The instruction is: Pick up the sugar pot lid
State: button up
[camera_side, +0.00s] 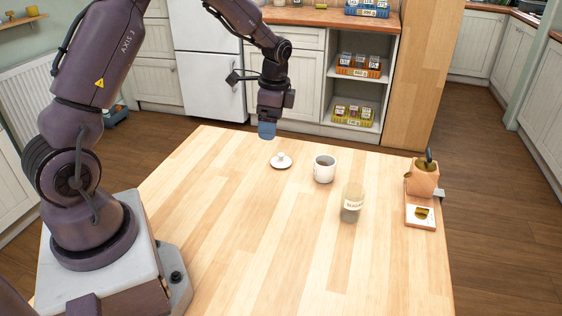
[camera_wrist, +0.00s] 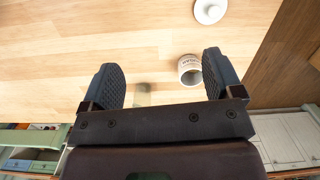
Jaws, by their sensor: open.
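The white round lid (camera_side: 281,161) with a small knob lies on the wooden table, left of the white pot (camera_side: 324,169). In the wrist view the lid (camera_wrist: 209,12) is at the top edge, beyond my fingers, and the pot (camera_wrist: 191,71) shows its open mouth and a label near the right finger. My gripper (camera_side: 267,131) is above the table's far edge, behind and slightly left of the lid in the side view. Its two dark padded fingers (camera_wrist: 163,80) are wide apart with nothing held. The lid is apart from the gripper.
A labelled glass jar (camera_side: 351,205) stands on the table, right of and nearer than the pot. A copper-coloured holder (camera_side: 424,180) and a small board (camera_side: 421,217) are at the table's right edge. The left and front table surface is clear.

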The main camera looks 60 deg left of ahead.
jog(key=w+a+f+m, duration=0.3)
jog(key=a+f+m, duration=0.1)
jog(key=f+m, duration=0.1)
jog(key=m, duration=0.6)
send_over(281, 154)
jog(key=shift+t+y, duration=0.4)
jog(key=f, duration=0.5)
jog(key=shift+s+d+f, duration=0.3)
jog(key=shift+f, duration=0.05)
jog(key=shift+w+a+f, duration=0.1)
jog(key=shift+a+f, duration=0.05)
jog(key=shift+f, duration=0.8)
jog(key=shift+w+a+f, duration=0.1)
jog(key=shift+w+f, duration=0.05)
jog(key=shift+f, duration=0.75)
jog(key=shift+w+a+f, duration=0.1)
jog(key=shift+a+f, duration=0.05)
jog(key=shift+f, duration=0.8)
jog(key=c, duration=1)
